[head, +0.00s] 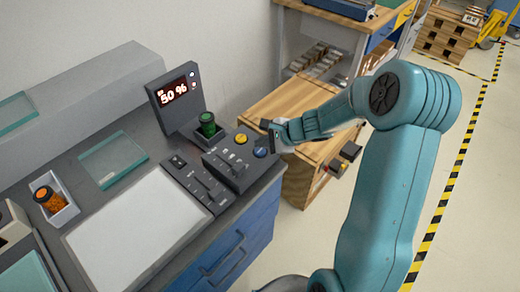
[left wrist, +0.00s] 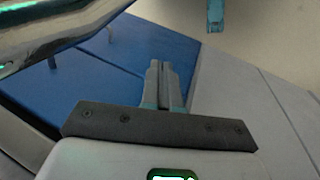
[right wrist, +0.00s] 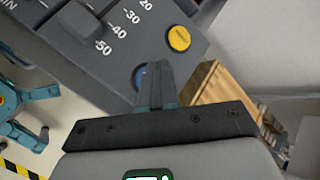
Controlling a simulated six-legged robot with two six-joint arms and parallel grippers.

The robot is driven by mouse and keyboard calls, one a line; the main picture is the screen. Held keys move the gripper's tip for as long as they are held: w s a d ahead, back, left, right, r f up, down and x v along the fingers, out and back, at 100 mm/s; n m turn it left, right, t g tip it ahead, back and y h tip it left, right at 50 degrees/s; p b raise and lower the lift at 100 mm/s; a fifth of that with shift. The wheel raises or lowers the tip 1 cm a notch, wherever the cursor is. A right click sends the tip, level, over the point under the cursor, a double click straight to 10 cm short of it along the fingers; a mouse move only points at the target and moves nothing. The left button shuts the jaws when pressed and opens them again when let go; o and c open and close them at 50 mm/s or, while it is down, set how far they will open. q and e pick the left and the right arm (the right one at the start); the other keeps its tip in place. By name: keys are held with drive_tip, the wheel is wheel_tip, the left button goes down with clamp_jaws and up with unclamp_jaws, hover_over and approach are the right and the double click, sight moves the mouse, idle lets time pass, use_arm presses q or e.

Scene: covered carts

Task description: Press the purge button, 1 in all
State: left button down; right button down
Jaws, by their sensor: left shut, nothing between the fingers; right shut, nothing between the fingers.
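The control panel (head: 225,160) on the grey worktop has a yellow button (head: 241,138) and a blue button (head: 260,152). I cannot read which one is marked purge. My right gripper (head: 266,144) is shut and empty, close by the blue button at the panel's right end. In the right wrist view the shut fingers (right wrist: 155,66) partly cover the blue button (right wrist: 140,77); contact cannot be told. The yellow button (right wrist: 179,39) is clear of them. My left gripper (left wrist: 164,68) shows only in the left wrist view, shut and empty.
A wooden cart (head: 275,105) stands beyond the right arm.

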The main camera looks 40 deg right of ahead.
sight(263, 153)
wheel_tip(263, 153, up, 5)
drive_tip(key=p, duration=0.3)
drive_tip(key=shift+p, duration=0.4)
drive_tip(key=shift+f, duration=0.1)
drive_tip(key=shift+s, duration=0.1)
idle(0.3)
